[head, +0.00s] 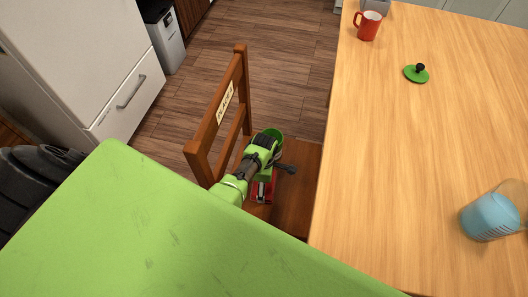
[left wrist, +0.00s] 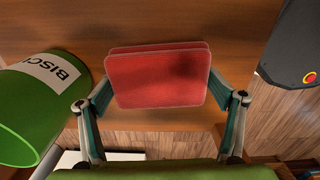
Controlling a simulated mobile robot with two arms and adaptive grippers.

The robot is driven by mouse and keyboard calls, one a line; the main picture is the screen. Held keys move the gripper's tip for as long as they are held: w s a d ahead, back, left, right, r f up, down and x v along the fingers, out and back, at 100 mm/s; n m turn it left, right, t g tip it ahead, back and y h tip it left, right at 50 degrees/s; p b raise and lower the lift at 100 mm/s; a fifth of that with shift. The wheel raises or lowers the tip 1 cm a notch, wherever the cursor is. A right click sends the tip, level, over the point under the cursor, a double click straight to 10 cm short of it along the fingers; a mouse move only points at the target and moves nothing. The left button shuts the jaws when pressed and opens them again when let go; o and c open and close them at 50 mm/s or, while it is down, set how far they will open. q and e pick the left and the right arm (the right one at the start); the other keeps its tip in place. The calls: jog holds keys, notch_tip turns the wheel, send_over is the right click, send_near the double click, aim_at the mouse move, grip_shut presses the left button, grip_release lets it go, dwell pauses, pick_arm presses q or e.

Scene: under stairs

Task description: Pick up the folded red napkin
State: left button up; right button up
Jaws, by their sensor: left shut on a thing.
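The folded red napkin (left wrist: 155,80) shows in the middle of the left wrist view, flat, with its folded layers showing at the far edge. In the head view it shows in part as red (head: 270,188) over the wooden chair seat (head: 296,190). My left gripper (left wrist: 163,88) has one finger at each side edge of the napkin and is shut on it. In the head view my left gripper (head: 262,189) is low over the seat, and its arm hides part of the napkin. I cannot tell whether the napkin still touches the seat. My right gripper is in neither view.
A green biscuit tin (left wrist: 35,105) lies left of the napkin, close to a finger. A dark object (left wrist: 295,45) is at the right. The chair back (head: 225,110) rises beside my arm. The table (head: 420,150) holds a red mug (head: 368,27), green lid (head: 416,73) and blue-filled jug (head: 490,215).

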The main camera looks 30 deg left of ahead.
pick_arm(q)
jog(key=shift+r, duration=0.6)
notch_tip(320, 180, up, 9)
jog(key=shift+f+p, duration=0.1)
jog(key=shift+p, duration=1.15)
jog(key=shift+o, duration=0.2)
